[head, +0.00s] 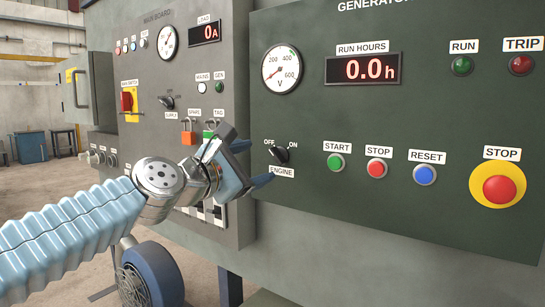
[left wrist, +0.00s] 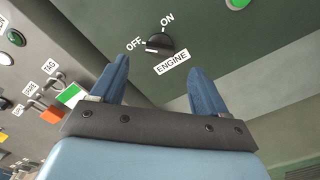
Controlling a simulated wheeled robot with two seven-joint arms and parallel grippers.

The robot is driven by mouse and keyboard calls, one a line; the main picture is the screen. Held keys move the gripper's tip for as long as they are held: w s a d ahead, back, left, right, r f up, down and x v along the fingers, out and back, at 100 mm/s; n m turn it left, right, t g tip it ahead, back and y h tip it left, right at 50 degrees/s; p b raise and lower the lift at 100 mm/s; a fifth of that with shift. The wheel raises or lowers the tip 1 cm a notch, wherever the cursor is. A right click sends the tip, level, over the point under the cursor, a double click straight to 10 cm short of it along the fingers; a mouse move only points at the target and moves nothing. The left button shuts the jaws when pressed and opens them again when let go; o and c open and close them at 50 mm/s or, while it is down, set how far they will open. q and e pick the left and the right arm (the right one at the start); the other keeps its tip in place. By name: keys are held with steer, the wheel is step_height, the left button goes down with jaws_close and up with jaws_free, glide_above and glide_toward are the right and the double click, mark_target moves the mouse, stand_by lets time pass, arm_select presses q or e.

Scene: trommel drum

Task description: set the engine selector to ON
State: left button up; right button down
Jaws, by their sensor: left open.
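The engine selector (head: 279,154) is a small black knob on the green generator panel, between the OFF and ON marks and above the ENGINE label. It also shows in the left wrist view (left wrist: 158,44), where its white mark lies on the OFF side. My left gripper (head: 256,163) is open and empty, just left of the selector in the head view. In the left wrist view its two blue fingers (left wrist: 158,68) point toward the panel, with the knob beyond and between the tips. The fingers appear apart from the knob. My right gripper is not in view.
To the right of the selector are the green START button (head: 336,162), red STOP button (head: 377,169), blue RESET button (head: 425,175) and large emergency STOP button (head: 498,189). The main board (head: 182,70) with an orange padlock (head: 188,138) stands left, behind my left arm.

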mark_target(275, 157)
arm_select(q)
steer(key=x, duration=0.7)
steer(key=shift+p, duration=0.4)
steer(key=shift+c, duration=0.3)
steer(key=c, duration=1)
